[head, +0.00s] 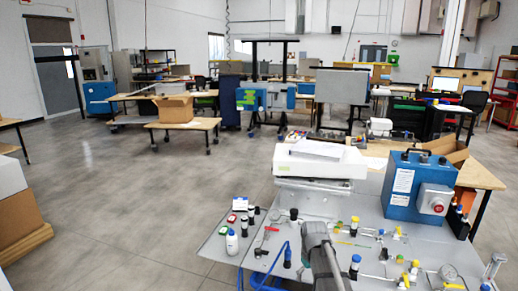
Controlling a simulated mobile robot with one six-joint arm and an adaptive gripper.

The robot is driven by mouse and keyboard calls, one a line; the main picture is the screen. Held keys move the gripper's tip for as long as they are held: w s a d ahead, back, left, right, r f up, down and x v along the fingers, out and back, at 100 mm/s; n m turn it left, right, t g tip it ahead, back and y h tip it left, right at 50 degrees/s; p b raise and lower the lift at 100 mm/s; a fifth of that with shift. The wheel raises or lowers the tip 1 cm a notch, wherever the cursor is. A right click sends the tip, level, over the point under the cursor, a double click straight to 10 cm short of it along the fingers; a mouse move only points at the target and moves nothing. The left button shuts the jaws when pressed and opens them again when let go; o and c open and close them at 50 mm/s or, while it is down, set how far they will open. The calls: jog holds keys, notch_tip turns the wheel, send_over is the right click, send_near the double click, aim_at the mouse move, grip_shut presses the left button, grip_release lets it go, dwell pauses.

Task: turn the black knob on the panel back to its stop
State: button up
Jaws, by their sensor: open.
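The grey panel (262,238) fills the lower right of the head view and carries fittings, valves and small bottles. A grey link of my arm rises from the bottom edge and covers part of the panel. I cannot make out my gripper's fingers in this view.
A blue box (402,208) with a red button on a grey housing stands at the panel's right back. A white instrument (318,168) stands behind the panel. Blue tubing (262,282) loops at the front left edge. A white bottle (232,243) stands left. Open floor (130,220) lies left.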

jog(key=s+f+m+b, duration=0.2)
jog(key=s+f+m, duration=0.1)
jog(key=s, duration=1.2)
jog(key=shift+m, duration=0.6)
jog(key=shift+c, duration=0.3)
